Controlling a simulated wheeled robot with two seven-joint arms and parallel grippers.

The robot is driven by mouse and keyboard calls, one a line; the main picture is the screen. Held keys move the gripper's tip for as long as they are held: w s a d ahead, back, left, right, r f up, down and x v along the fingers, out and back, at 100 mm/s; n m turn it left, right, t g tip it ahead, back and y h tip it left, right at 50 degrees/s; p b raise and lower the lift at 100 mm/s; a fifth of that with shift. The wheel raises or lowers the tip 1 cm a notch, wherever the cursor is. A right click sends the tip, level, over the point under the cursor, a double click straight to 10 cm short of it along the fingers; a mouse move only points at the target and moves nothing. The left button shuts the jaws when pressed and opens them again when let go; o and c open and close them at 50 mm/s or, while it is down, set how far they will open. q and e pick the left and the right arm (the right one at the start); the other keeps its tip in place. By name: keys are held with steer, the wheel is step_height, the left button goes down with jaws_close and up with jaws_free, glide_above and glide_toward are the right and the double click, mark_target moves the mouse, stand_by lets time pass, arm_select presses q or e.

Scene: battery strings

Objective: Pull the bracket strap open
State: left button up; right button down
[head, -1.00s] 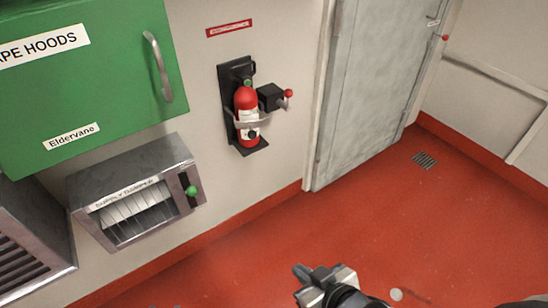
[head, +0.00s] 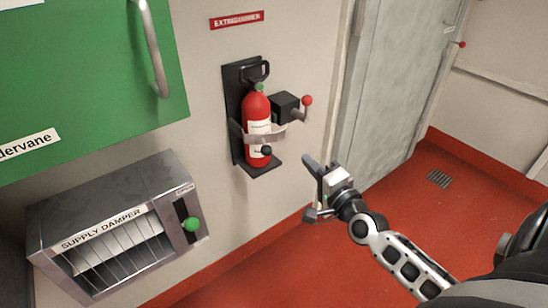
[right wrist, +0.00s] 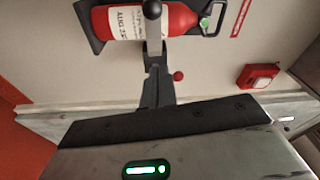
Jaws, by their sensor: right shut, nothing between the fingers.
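The red extinguisher (head: 257,110) stands upright in a black wall bracket (head: 236,75). A grey strap (head: 272,134) runs across its front, closed around it, with a black knob (head: 266,151) on or just below it. A black box (head: 286,105) with a red ball (head: 307,100) sits to its right. My right gripper (head: 310,165) is shut and empty, apart from the bracket at its lower right. In the right wrist view, the fingers (right wrist: 155,85) point toward the strap (right wrist: 154,34) and extinguisher (right wrist: 165,20). My left gripper is out of view.
A supply damper (head: 110,235) with a green knob (head: 191,225) and a green hood cabinet (head: 80,90) are on the wall at left. A grey door (head: 400,90) stands right of the bracket. The red floor (head: 300,270) is clear, with a drain grate (head: 439,178).

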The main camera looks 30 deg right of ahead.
glide_toward(269, 135)
steer(key=w+d, duration=0.4)
steer(key=a, duration=0.3)
steer(key=shift+w+r+p, duration=0.2)
steer(key=shift+p, duration=0.2)
steer(key=shift+s+a+f, duration=0.1)
steer(key=shift+a+f, duration=0.1)
steer(key=shift+a, duration=0.25)
